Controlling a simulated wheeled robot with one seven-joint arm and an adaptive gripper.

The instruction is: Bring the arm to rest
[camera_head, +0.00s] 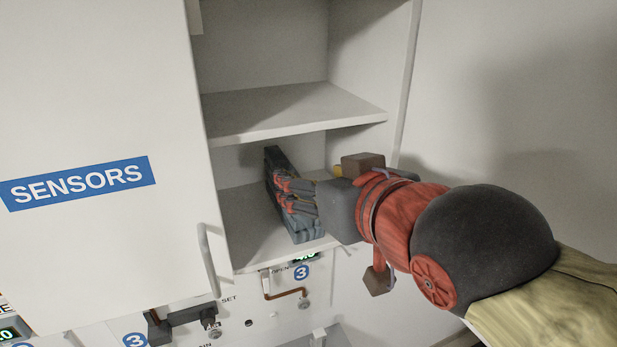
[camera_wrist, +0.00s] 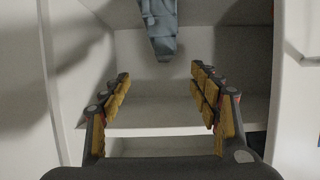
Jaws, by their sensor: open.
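My gripper (camera_head: 290,194) reaches into the lower compartment of an open white cabinet. In the wrist view my gripper (camera_wrist: 160,77) is open, its two yellow-padded fingers wide apart with nothing held between them. A blue-grey object (camera_head: 306,229) is on the lower shelf, partly hidden by my fingers in the head view. In the wrist view this blue-grey object (camera_wrist: 160,28) lies past the fingertips, at the top of the picture. Whether a finger touches it I cannot tell.
A white door labelled SENSORS (camera_head: 78,184), with a handle (camera_head: 207,259), stands to the left. A middle shelf (camera_head: 290,112) is above my gripper, and a cabinet side wall (camera_head: 408,75) is to the right. A control panel with a green display and a copper-coloured tube (camera_head: 285,293) lies below.

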